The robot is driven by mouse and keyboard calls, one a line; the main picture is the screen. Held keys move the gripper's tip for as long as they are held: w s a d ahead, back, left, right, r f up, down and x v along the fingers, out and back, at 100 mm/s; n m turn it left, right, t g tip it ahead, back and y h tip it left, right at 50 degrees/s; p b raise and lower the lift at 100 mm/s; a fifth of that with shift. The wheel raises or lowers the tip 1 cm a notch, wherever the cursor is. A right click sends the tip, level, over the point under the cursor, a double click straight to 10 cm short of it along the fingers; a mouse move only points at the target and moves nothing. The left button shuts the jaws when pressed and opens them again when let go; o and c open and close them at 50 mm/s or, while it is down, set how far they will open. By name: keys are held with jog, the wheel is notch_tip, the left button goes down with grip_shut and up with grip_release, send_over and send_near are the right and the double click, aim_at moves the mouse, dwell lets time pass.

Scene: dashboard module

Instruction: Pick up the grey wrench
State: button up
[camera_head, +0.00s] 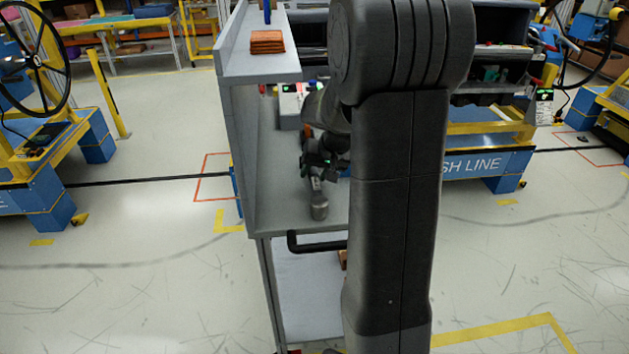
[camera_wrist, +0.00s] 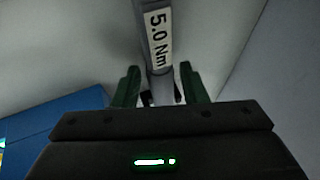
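The grey wrench (camera_wrist: 150,12) carries a white label reading "5.0 Nm". In the wrist view it runs from the top edge down between my gripper's two green fingers. My gripper (camera_wrist: 159,88) is open, with one finger on each side of the wrench and a small gap showing on both sides. The wrench's lower end is hidden behind the gripper body. In the head view my gripper (camera_head: 316,172) is over the grey cart shelf (camera_head: 280,215), and the wrench's grey rounded end (camera_head: 319,207) shows just in front of it. My arm hides much of the shelf.
A light-coloured box (camera_head: 289,105) stands behind my gripper on the middle shelf. The cart's side wall (camera_head: 243,150) is close on the left. In the wrist view a blue object (camera_wrist: 55,115) is at lower left.

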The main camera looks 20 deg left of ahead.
grip_shut()
jog(key=shift+r, duration=0.15)
